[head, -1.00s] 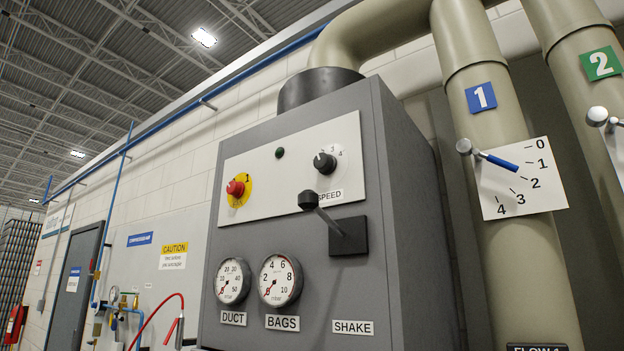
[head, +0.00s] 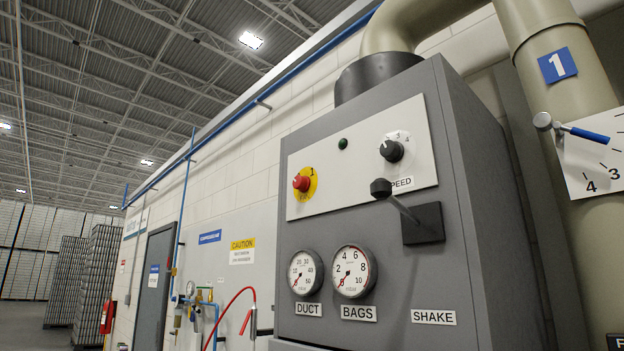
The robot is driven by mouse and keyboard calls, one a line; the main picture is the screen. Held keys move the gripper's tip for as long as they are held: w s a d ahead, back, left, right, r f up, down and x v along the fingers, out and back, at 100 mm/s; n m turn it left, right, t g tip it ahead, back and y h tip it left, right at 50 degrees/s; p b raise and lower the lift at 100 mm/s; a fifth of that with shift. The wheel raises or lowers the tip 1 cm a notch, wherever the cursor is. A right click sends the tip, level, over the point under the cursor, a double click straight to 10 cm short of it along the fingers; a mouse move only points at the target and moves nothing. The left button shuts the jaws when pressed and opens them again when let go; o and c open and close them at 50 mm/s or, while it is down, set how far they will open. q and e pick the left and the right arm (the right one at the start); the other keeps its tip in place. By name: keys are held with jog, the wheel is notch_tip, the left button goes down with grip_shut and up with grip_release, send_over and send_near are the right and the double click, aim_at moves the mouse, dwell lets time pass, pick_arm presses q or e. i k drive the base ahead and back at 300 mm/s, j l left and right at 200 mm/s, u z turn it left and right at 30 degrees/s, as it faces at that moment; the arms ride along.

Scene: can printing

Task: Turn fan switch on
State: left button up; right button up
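A grey control cabinet (head: 400,285) stands at the right in the head view. Its white panel carries a red knob on a yellow disc (head: 302,183), marked with a 1 at its top right. Beside it are a small dark green lamp (head: 343,144), which looks unlit, and a black rotary speed knob (head: 391,151). A black-knobbed lever (head: 400,205) sticks out below the panel. The duct gauge (head: 306,272) and bags gauge (head: 354,271) have needles near the low end. Neither gripper is in view.
A thick beige pipe (head: 575,100) with a blue-handled valve (head: 580,131) stands right of the cabinet. A red air hose (head: 229,306) hangs on the wall to its left. A grey door (head: 155,285) and stacked pallets (head: 98,280) are further left, with open floor there.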

aim_at(302, 182)
jog(key=i+j, duration=0.15)
jog(key=j, duration=0.35)
jog(key=i+j+z, duration=0.1)
jog(key=j, duration=0.35)
jog(key=i+j, duration=0.15)
jog(key=j, duration=0.35)
jog(key=i+j+z, duration=0.1)
jog(key=j, duration=0.4)
jog(key=i+j, duration=0.15)
jog(key=j, duration=0.35)
jog(key=l+z, duration=0.05)
